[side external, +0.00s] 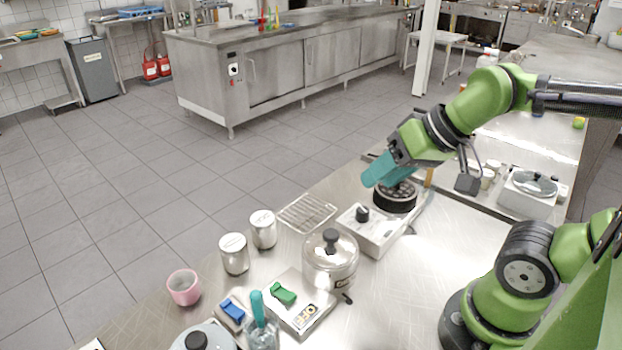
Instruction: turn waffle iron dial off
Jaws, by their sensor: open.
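The likely waffle iron (372,232) is a white box on the steel counter with a black round plate unit (397,197) at its far end. A black dial knob (362,213) stands on its near left part. Its pointer direction is too small to read. My gripper (376,173) has teal fingers and is open and empty. It is above and just behind the round black plate, up and to the right of the dial, apart from the dial. The fingers overlap in this view, so the gap between them is hard to see.
Bare counter (440,232) lies right of the iron.

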